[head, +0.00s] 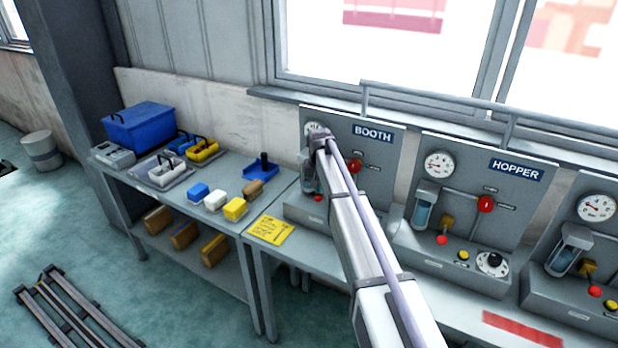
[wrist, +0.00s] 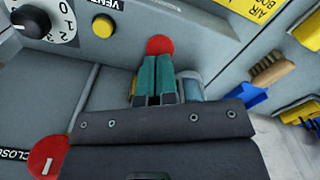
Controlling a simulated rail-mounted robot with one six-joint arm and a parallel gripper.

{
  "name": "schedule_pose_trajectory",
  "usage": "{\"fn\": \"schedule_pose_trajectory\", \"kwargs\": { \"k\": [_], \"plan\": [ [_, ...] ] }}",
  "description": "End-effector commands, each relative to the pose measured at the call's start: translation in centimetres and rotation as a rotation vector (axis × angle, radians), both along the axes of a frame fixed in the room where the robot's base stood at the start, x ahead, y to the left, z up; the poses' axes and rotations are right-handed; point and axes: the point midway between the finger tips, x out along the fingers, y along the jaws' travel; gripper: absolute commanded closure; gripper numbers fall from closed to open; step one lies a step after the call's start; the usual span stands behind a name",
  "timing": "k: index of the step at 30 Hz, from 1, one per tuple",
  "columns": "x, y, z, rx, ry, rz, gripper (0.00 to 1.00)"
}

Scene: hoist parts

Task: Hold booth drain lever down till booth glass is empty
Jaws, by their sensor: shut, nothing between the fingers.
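The booth panel (head: 385,145) carries the BOOTH label, with my arm across its middle. The booth glass (head: 307,180) is partly covered by my arm; its level cannot be told. In the wrist view the glass (wrist: 190,86) shows only in part behind my fingers. The booth drain lever's red ball end (wrist: 160,45) is right at my fingertips; it also shows low on the booth panel in the head view (head: 318,198). My gripper (wrist: 158,58) is shut and empty, its tips at the ball. Whether they touch or press it, and the lever's angle, I cannot tell.
A red round knob (wrist: 47,158) by a CLOSED label is close beside my gripper. A yellow button (wrist: 102,25) and black dial (wrist: 42,20) are nearby. The hopper panel (head: 470,180) stands to the right; a bench with blocks and a brush (head: 253,188) is left.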

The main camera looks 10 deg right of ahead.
Motion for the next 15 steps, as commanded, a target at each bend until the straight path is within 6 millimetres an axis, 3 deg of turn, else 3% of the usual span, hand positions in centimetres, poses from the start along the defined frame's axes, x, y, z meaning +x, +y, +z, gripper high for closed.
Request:
{"fn": "schedule_pose_trajectory", "kwargs": {
  "k": [15],
  "plan": [
    [0.0,0.0,-1.7,0.000,0.000,0.000,1.00]
  ]
}}
